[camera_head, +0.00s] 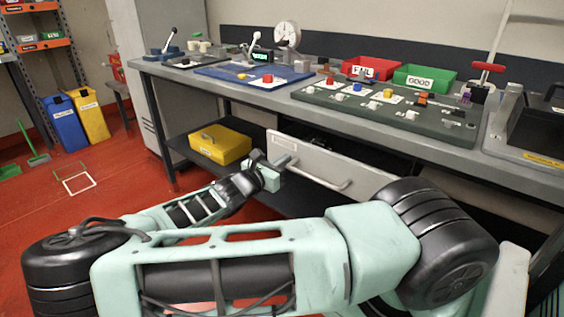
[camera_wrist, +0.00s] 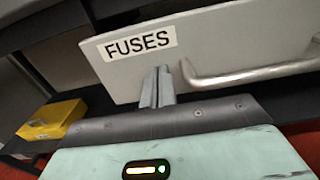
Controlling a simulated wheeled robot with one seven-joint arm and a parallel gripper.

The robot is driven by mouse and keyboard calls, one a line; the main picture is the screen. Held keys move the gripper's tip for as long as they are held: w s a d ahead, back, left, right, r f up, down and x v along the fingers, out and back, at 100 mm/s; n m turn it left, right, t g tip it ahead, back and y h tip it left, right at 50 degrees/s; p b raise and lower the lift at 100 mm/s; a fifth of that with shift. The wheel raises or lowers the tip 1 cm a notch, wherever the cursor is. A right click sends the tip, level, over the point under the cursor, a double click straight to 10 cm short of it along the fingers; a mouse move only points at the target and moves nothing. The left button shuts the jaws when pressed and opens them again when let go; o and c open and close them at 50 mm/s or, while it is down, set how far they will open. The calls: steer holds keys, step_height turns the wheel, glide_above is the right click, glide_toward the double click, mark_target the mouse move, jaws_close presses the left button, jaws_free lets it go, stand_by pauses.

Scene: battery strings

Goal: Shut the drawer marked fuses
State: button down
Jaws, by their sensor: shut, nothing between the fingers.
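The drawer marked fuses (camera_head: 318,160) has a light grey front with a bar handle (camera_head: 343,185) and hangs under the workbench. It stands out from the bench, with a dark gap behind its top edge. In the wrist view the drawer front (camera_wrist: 215,45) fills the upper part. Its FUSES label (camera_wrist: 141,43) and the handle (camera_wrist: 255,73) are clear there. My gripper (camera_wrist: 158,72) is shut and empty, its fingertips at the drawer front just below the label and left of the handle. I cannot tell whether they touch. In the head view my gripper (camera_head: 285,163) is at the front's left end.
A yellow case (camera_head: 221,143) sits on the lower shelf, left of the drawer. The workbench (camera_head: 430,150) above holds a green board (camera_head: 440,128), a blue mat (camera_head: 235,73), a red bin (camera_head: 371,68) and a green bin (camera_head: 424,77). Open red floor lies to the left.

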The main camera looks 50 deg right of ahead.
mark_target(292, 154)
steer(key=shift+w+d+r+p, duration=0.15)
steer(key=shift+d+p, duration=0.85)
steer(key=shift+d, duration=1.2)
